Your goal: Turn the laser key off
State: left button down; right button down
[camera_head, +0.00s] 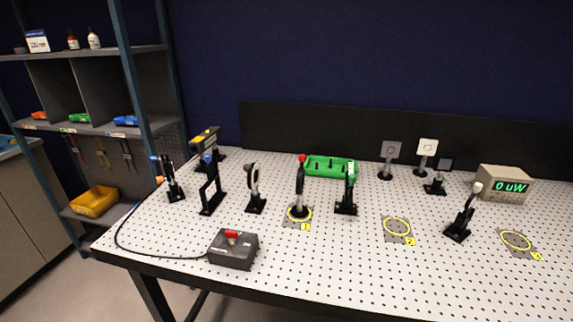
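A dark grey control box (236,254) sits at the front left of the perforated optical table. A red key or knob (231,237) stands on its top; its exact turn position is too small to tell. A black cable (150,253) runs from the box around the table's left edge toward the back. A dark box with a yellow label (205,137), perhaps the laser, stands at the back left of the table. Neither of my grippers is in view.
Several optic mounts (211,190) stand across the table (330,270). Yellow rings (397,227) mark spots. A green tray (331,166) lies at the back. Shelving (125,60) stands left. The table's front middle is clear.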

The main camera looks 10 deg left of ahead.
aim_at(232, 235)
jog(key=j+z, duration=0.1)
jog(key=j, duration=0.55)
jog(key=k+j, duration=0.1)
jog(key=j, duration=0.55)
jog(key=z, duration=0.05)
